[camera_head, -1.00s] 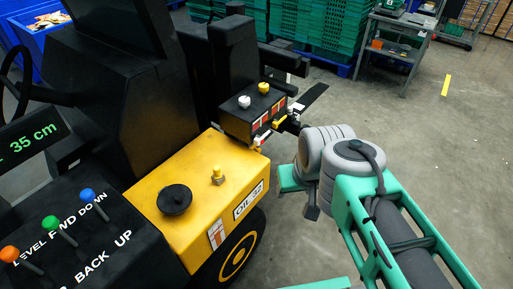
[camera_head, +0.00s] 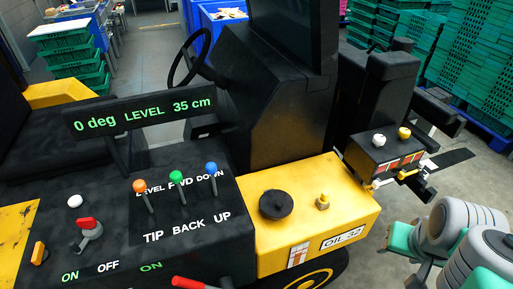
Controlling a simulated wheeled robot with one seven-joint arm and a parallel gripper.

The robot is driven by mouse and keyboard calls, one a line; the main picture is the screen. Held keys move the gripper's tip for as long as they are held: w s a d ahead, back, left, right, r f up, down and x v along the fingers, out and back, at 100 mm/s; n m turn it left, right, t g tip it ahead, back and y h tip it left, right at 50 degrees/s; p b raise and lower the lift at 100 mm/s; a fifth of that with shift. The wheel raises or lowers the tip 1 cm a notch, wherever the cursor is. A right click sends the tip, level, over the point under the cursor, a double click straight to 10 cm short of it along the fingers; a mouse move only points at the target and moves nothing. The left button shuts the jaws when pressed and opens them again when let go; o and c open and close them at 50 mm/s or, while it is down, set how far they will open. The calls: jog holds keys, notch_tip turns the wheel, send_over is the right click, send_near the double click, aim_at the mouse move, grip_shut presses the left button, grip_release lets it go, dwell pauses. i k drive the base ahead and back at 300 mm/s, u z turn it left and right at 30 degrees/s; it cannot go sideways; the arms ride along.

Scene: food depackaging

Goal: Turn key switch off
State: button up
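A red-topped key-like switch (camera_head: 88,232) on a grey base stands on the black control panel at lower left. It is tilted a little. White and green labels, ON, OFF and ON, are printed in front of it. From this view I cannot tell for sure which label it points to. My arm's grey joints and teal links (camera_head: 455,228) are at the lower right, far from the switch. I cannot make out my gripper's fingers in this view. Nothing touches the switch.
Orange, green and blue-topped levers (camera_head: 177,178) stand right of the switch. A red handle (camera_head: 200,284) is at the bottom edge. The yellow housing (camera_head: 300,220) and a black box with white and yellow knobs (camera_head: 385,158) lie between the panel and my arm.

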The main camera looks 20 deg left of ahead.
aim_at(93, 233)
jog(key=u, duration=2.7)
jog(key=k, duration=1.1)
jog(key=z, duration=0.25)
jog(key=i, duration=0.9)
jog(key=u, duration=1)
jog(key=i, duration=0.65)
jog(key=u, duration=0.8)
